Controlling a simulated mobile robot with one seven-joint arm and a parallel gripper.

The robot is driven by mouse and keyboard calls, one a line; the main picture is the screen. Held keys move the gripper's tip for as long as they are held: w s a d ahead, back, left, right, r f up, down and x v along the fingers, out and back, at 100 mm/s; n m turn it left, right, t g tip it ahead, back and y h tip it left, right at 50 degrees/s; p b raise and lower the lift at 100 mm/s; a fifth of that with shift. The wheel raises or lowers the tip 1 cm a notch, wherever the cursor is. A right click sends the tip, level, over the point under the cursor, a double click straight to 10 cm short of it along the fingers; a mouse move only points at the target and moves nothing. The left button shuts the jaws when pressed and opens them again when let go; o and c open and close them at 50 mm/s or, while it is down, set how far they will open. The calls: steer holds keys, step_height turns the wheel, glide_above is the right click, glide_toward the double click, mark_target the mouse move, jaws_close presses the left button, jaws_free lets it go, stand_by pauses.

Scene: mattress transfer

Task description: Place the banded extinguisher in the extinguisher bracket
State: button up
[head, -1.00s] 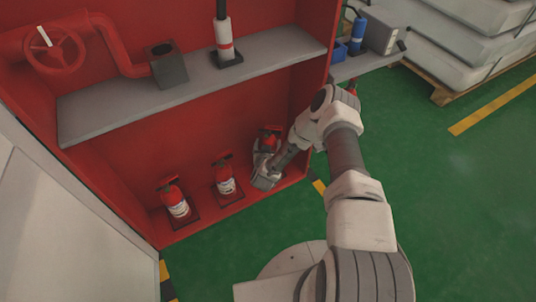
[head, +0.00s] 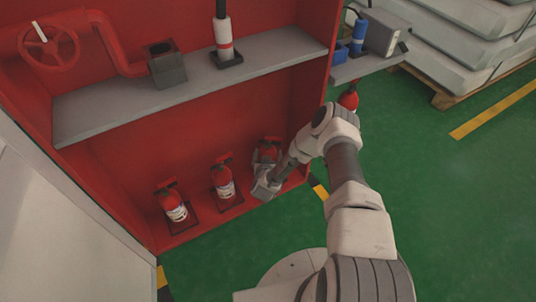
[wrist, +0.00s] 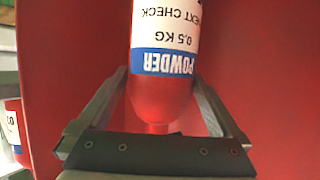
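The banded extinguisher (head: 268,150) is red and stands low in the red cabinet, at the right end of the row. The wrist view shows its red body (wrist: 163,100) with a white label and a blue POWDER band, lettering upside down. My gripper (head: 264,175) is in front of it; in the wrist view the fingers of my gripper (wrist: 161,74) lie close against both sides of the body, seemingly gripping it. Its base and any extinguisher bracket beneath it are hidden by my gripper and arm.
Two more red extinguishers stand on dark bases, one left (head: 174,205) and one middle (head: 223,182). A grey shelf (head: 110,110) runs above them. A red object (head: 348,98) shows beneath the side shelf, partly behind my arm. Green floor (head: 450,210) is open at right.

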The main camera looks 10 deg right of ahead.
steer(key=shift+r, duration=0.1)
steer(key=shift+s+r+p, duration=0.15)
steer(key=shift+r+p, duration=0.1)
steer(key=shift+p, duration=0.05)
steer(key=p+v, duration=0.4)
steer(key=v, duration=0.7)
steer(key=shift+s+p, duration=0.3)
steer(key=shift+s, duration=0.1)
